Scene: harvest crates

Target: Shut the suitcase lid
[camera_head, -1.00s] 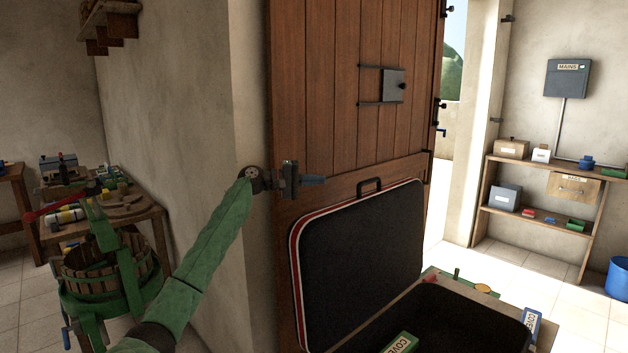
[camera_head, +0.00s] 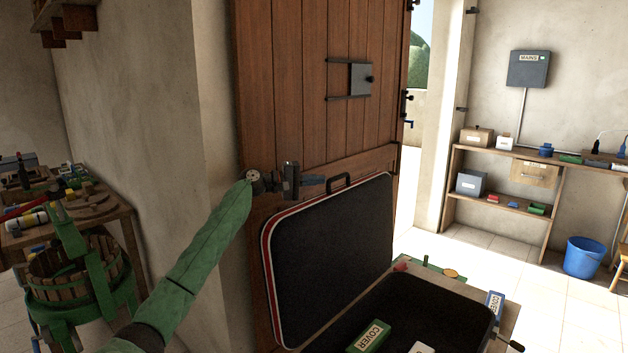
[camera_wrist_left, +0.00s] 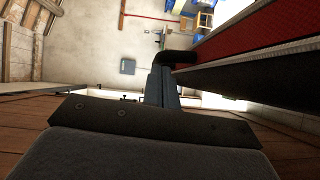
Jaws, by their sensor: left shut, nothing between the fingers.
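The suitcase lid (camera_head: 330,255) stands open and upright, with a black inside, a red and white rim and a dark handle (camera_head: 338,182) on its top edge. The suitcase base (camera_head: 468,308) lies below it at the bottom of the head view. My left gripper (camera_head: 312,181) is shut and empty, just left of the handle near the lid's top edge, before the wooden door. In the left wrist view the shut fingers (camera_wrist_left: 160,87) point toward the dark handle (camera_wrist_left: 178,57), beside the lid's red shell (camera_wrist_left: 255,28). I cannot tell whether they touch. My right gripper is out of view.
A wooden door (camera_head: 300,90) stands close behind the lid. Shelves (camera_head: 500,152) and a blue bucket (camera_head: 583,257) stand at the right.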

